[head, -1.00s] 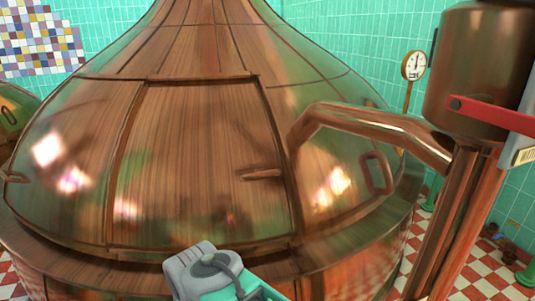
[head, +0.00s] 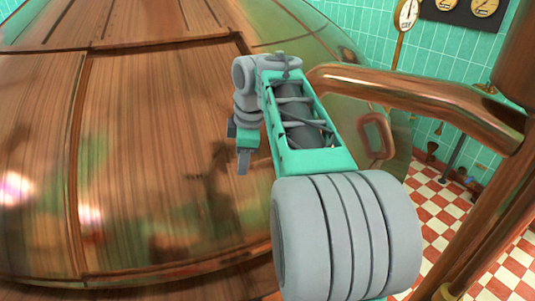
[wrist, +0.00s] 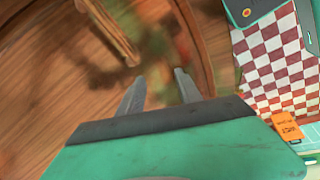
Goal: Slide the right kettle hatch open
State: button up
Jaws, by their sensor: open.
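The hatch (head: 150,150) is a wood-grained copper panel in the domed side of the large kettle (head: 40,110). It fills its dark frame and looks closed. Its short bar handle is hidden behind my arm in the head view; a copper bar, likely this handle, shows in the wrist view (wrist: 108,32). My gripper (head: 243,165) hangs in front of the hatch's right part, fingers down. In the wrist view my gripper (wrist: 158,76) has its two fingers apart with nothing between them. The bar lies ahead and left of them, apart from the fingers.
A thick copper pipe (head: 420,92) crosses to the right of my arm. An oval loop (head: 377,137) sits on the kettle's right side. Gauges (head: 407,14) are on the tiled wall behind. Red and white checked floor (head: 437,200) is open at right.

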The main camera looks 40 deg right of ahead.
aim_at(268, 158)
jog(key=d+r+n, duration=0.2)
jog(key=d+n, duration=0.2)
jog(key=d, duration=0.6)
jog(key=shift+n, duration=0.3)
jog(key=x, duration=0.2)
jog(key=b+x, duration=0.1)
jog(key=x, duration=0.1)
jog(key=b+x, duration=0.1)
jog(key=x, duration=0.1)
jog(key=shift+w+d+f, duration=0.1)
jog(key=shift+w+f, duration=0.2)
jog(key=shift+w, duration=0.1)
jog(key=shift+w+f+h, duration=0.1)
jog(key=shift+f+h, duration=0.2)
jog(key=shift+f, duration=0.05)
grip_shut()
